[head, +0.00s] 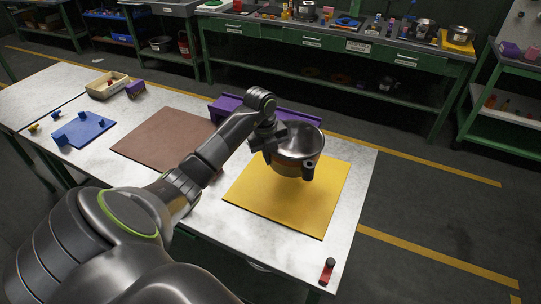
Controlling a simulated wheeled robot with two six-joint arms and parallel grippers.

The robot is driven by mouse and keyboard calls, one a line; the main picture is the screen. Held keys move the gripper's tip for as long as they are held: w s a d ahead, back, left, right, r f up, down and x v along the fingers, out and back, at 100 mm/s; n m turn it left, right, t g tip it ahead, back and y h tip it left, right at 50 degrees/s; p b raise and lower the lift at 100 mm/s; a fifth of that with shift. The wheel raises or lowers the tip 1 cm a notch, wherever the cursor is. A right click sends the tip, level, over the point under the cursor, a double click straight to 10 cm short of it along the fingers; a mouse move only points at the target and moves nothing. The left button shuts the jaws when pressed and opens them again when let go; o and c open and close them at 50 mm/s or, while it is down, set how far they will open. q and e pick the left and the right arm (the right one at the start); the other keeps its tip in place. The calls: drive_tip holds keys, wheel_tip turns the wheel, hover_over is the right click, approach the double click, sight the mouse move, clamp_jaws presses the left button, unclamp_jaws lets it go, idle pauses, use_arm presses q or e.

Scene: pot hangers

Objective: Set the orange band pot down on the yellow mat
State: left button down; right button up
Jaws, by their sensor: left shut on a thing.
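The orange band pot (299,146) is a shiny metal pot with a brownish-orange band low on its wall. It is upright over the far part of the yellow mat (285,207). My left gripper (267,140) is shut on the pot at its left side. A dark piece, perhaps a handle, shows at the pot's near right side. The pot's underside is hidden, so I cannot tell whether it touches the mat. The near part of the mat is bare. My right gripper is not in view.
A brown mat (166,140) lies left of the yellow mat, partly behind my arm. A purple stand (226,104) is behind the pot. A blue board (83,129) and a tan bin (107,85) are at the left. A red-and-black item (327,270) lies near the front right corner.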

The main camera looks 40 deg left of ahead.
use_arm(q)
drive_tip(key=shift+f+b, duration=0.35)
drive_tip(key=shift+f, duration=0.15)
drive_tip(key=shift+f+b, duration=0.6)
drive_tip(key=shift+f, duration=0.15)
wheel_tip(320, 180, down, 4)
drive_tip(key=b, duration=0.3)
drive_tip(key=shift+f, duration=0.25)
drive_tip(key=shift+f+b, duration=0.3)
drive_tip(key=shift+b, duration=0.1)
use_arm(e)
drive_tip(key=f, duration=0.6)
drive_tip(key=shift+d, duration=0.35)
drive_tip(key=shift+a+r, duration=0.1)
use_arm(q)
drive_tip(key=shift+f+b, duration=0.4)
drive_tip(key=shift+f, duration=0.2)
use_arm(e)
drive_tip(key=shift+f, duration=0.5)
use_arm(q)
drive_tip(key=c, duration=1.5)
unclamp_jaws()
drive_tip(key=shift+r, duration=0.1)
drive_tip(key=shift+o, duration=0.6)
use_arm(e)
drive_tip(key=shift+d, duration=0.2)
